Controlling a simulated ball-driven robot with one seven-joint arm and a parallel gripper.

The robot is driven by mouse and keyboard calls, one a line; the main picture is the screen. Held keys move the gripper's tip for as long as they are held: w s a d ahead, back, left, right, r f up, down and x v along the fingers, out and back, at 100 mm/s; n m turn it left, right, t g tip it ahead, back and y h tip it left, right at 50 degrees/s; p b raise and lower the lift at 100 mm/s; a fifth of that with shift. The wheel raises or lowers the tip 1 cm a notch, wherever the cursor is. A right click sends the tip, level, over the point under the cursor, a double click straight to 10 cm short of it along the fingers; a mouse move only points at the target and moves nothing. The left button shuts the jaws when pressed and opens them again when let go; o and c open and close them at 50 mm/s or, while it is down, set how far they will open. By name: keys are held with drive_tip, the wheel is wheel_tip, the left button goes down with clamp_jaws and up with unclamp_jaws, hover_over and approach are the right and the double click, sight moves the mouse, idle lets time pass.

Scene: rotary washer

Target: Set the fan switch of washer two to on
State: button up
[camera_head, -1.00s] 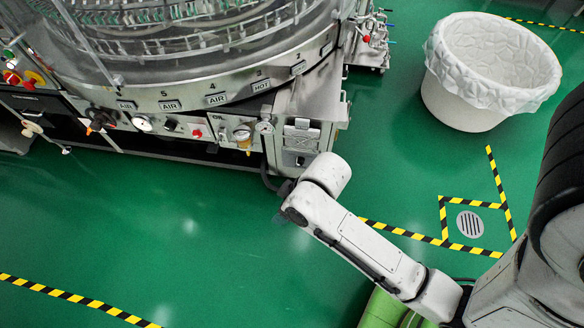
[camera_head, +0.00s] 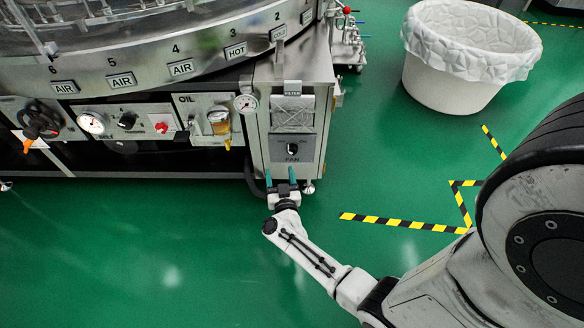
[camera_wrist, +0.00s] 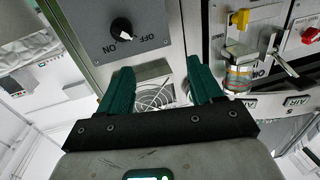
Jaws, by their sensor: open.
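The fan switch (camera_head: 291,147) is a black knob on a grey panel marked FAN, on the front of the steel cabinet at the washer's right end. In the wrist view the knob (camera_wrist: 122,27) shows above the left finger, with OFF and ON lettering beside it. I cannot tell surely which setting its pointer marks. My gripper (camera_head: 281,178) is open and empty, its green fingers pointing up just below the switch panel. In the wrist view my gripper (camera_wrist: 161,90) has a round fan grille (camera_wrist: 155,97) seen between its fingers. No washer number is readable.
A pressure gauge (camera_head: 246,103) and an OIL unit (camera_head: 217,122) sit left of the cabinet. More controls, including a red knob (camera_head: 161,127), lie farther left. A white lined bin (camera_head: 466,55) stands at the right. Green floor in front is clear.

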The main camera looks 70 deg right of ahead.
sight(292, 153)
drive_tip(key=d+f+g+b, duration=0.1)
drive_tip(key=d, duration=0.2)
drive_tip(key=d+f+m+h+b, duration=0.1)
drive_tip(key=d+b, duration=0.1)
drive_tip(key=d, duration=0.2)
drive_tip(key=d+f+g+b, duration=0.1)
drive_tip(key=d+b, duration=0.1)
drive_tip(key=d, duration=0.2)
drive_tip(key=shift+w+m+g+h, duration=0.15)
drive_tip(key=shift+m+g+h, duration=0.15)
drive_tip(key=shift+w+d, duration=0.3)
drive_tip(key=shift+d, duration=0.25)
drive_tip(key=shift+r, duration=0.1)
drive_tip(key=c, duration=1)
